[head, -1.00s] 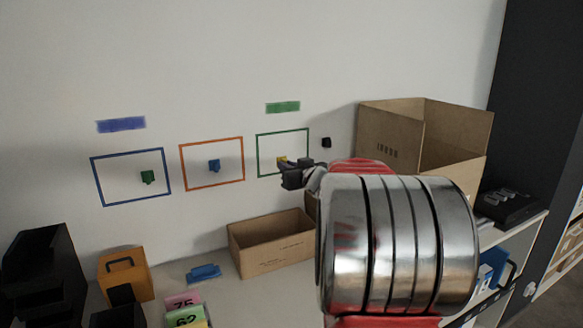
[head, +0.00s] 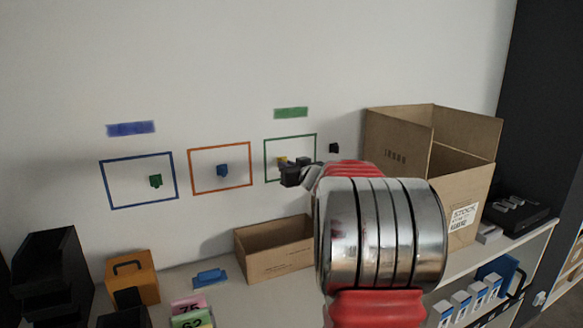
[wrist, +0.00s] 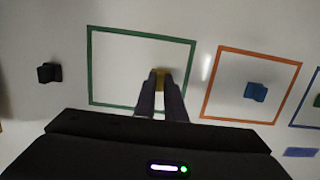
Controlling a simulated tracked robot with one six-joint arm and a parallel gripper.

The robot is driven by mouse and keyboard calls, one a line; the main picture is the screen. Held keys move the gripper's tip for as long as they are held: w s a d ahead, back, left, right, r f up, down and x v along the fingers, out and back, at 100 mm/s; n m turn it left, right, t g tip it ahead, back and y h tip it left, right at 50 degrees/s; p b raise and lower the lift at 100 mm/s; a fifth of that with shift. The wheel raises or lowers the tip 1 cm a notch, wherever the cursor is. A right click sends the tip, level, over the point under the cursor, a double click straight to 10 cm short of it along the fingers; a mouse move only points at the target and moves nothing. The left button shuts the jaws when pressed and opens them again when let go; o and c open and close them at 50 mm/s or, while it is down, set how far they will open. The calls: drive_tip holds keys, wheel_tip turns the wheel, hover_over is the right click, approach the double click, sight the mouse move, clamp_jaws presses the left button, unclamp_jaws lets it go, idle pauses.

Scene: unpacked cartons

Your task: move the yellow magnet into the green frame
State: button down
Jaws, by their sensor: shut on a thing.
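The yellow magnet (wrist: 160,73) is between the fingertips of my gripper (wrist: 161,90), which is shut on it. In the wrist view the magnet appears inside the outline of the green frame (wrist: 90,70), right of its middle. In the head view a bit of the yellow magnet (head: 282,160) shows above my gripper (head: 297,173), within the green frame (head: 290,138). My gripper hides the frame's lower right part there. I cannot tell whether the magnet touches the wall.
A black magnet (head: 334,148) is right of the green frame. A blue magnet (head: 222,170) is inside the orange frame (head: 221,148), and a green magnet (head: 155,181) inside the blue frame (head: 136,157). Cardboard boxes (head: 272,262) (head: 398,145) stand below and to the right.

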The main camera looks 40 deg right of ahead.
drive_tip(key=shift+w+d, duration=0.15)
drive_tip(key=shift+w, duration=0.3)
idle(0.6)
drive_tip(key=c, duration=1.7)
unclamp_jaws()
drive_tip(key=shift+c, duration=0.2)
drive_tip(key=shift+o, duration=0.3)
drive_tip(key=o, duration=0.5)
drive_tip(key=shift+w, duration=0.15)
drive_tip(key=f+v, duration=0.1)
drive_tip(key=v, duration=0.7)
drive_tip(key=shift+f, duration=0.1)
